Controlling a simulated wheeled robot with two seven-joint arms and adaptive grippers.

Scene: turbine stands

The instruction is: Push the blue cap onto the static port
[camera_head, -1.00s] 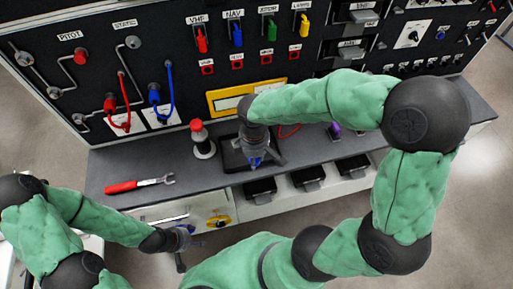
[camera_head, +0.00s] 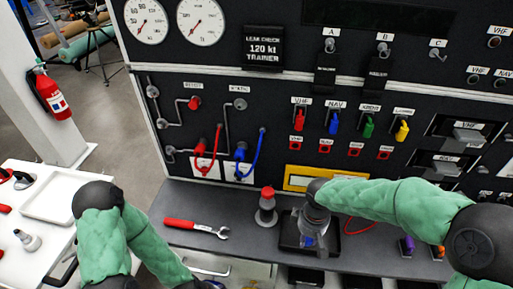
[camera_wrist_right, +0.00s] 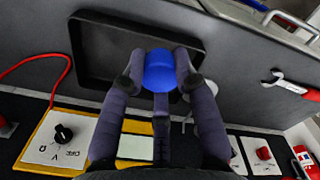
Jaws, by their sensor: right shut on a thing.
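The blue cap (camera_wrist_right: 159,72) is between the fingers of my right gripper (camera_wrist_right: 160,78) in the right wrist view. The gripper is shut on it, over the dark tray. In the head view my right gripper (camera_head: 312,238) points down at that tray, and only a little blue shows between its fingers. The static port (camera_head: 240,104) is the bare grey end of a bent tube under the STATIC label, up and left of the gripper and well apart from it. My left arm comes in at lower left; its gripper is cut off by the bottom edge.
The black tray (camera_head: 345,238) lies on the grey bench (camera_head: 180,205). A red-topped bottle (camera_head: 266,208) and a red-handled wrench (camera_head: 195,227) are left of it. A red cap (camera_head: 194,103) sits on the pitot port. Red and blue hoses arch from the panel below the ports.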

